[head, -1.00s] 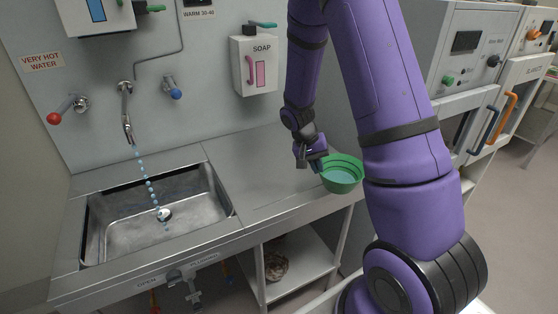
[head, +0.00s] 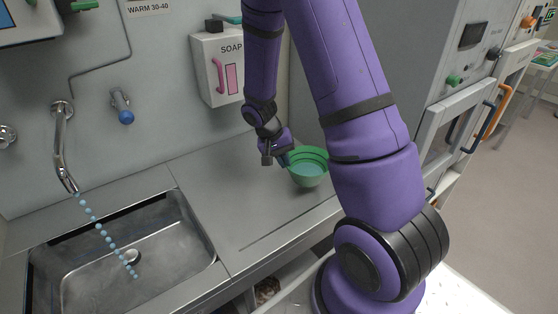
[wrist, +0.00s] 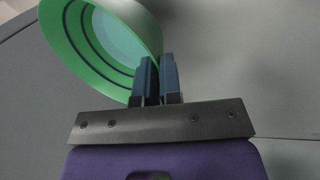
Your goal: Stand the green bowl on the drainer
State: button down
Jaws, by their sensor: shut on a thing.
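The green bowl (head: 308,176) is at the right end of the steel counter in the head view, its opening facing up, with dark rings and a pale blue inside. My gripper (head: 284,159) is shut on the bowl's left rim. In the wrist view the two blue fingertips (wrist: 157,80) are close together at the rim of the bowl (wrist: 75,50). I cannot tell whether the bowl touches the counter. My arm covers the area just right of the bowl. I cannot make out a drainer in either view.
A steel sink (head: 160,250) with a running tap (head: 63,150) is at the left. A soap dispenser (head: 218,70) hangs on the wall behind. Grey cabinets (head: 455,110) with handles stand at the right.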

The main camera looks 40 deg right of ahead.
jog(key=shift+f, duration=1.75)
jog(key=shift+f, duration=0.15)
jog(key=c, duration=1.3)
grip_release()
jog(key=v, duration=1.2)
jog(key=s+a+r+n+t+y, duration=0.15)
jog(key=s+r, duration=0.25)
jog(key=r, duration=0.4)
jog(key=s+a+r+n+t, duration=0.2)
jog(key=s+a+r, duration=0.15)
jog(key=r, duration=0.55)
jog(key=s+a+r+n+t+y, duration=0.1)
jog(key=s+a+r+n+t, duration=0.1)
jog(key=s+r, duration=0.2)
jog(key=s+a+r+n+t+y, duration=0.1)
jog(key=s+a+r+n+t, duration=0.1)
jog(key=s, duration=0.8)
notch_tip(320, 180, up, 2)
jog(key=shift+s+a+r+t, duration=0.2)
jog(key=shift+a+t, duration=0.1)
jog(key=shift+t, duration=0.15)
